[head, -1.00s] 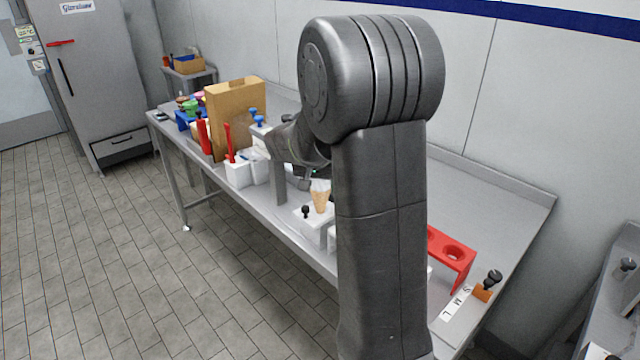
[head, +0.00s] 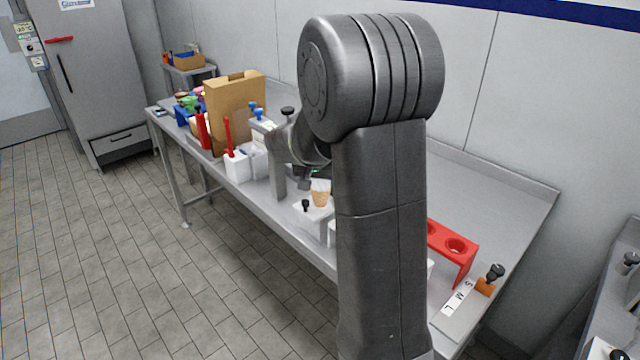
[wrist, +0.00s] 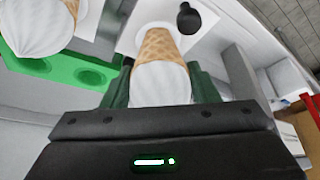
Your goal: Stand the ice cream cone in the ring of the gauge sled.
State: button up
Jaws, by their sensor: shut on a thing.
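My gripper (wrist: 160,92) has green fingers shut on the ice cream cone (wrist: 157,48), a tan waffle cone with a white top. The cone's narrow end points away from the wrist camera, over a white block (wrist: 207,28) with a black knob (wrist: 189,18). I take this block to be the gauge sled; I cannot tell whether the tip is inside its ring. In the head view the cone (head: 320,198) is at the white block (head: 311,214), beside its knob (head: 305,205). My arm hides most of my gripper there.
A second white-topped cone (wrist: 38,28) is at the wrist view's upper left, near a green rack (wrist: 45,66) with holes. A red rack (head: 460,262) and an S-M-L strip (head: 457,297) lie right. A cardboard box (head: 235,95) and red bottles (head: 202,130) stand left.

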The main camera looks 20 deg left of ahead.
jog(key=o, duration=0.9)
jog(key=shift+c, duration=0.2)
jog(key=shift+r, duration=0.1)
jog(key=v, duration=1.3)
jog(key=shift+s+r, duration=0.2)
jog(key=shift+r, duration=0.1)
jog(key=shift+d+f, duration=0.1)
jog(key=x, duration=1.3)
jog(key=shift+w+f, duration=0.25)
jog(key=shift+f, duration=0.1)
jog(key=shift+r, duration=0.3)
jog(key=shift+p, duration=0.3)
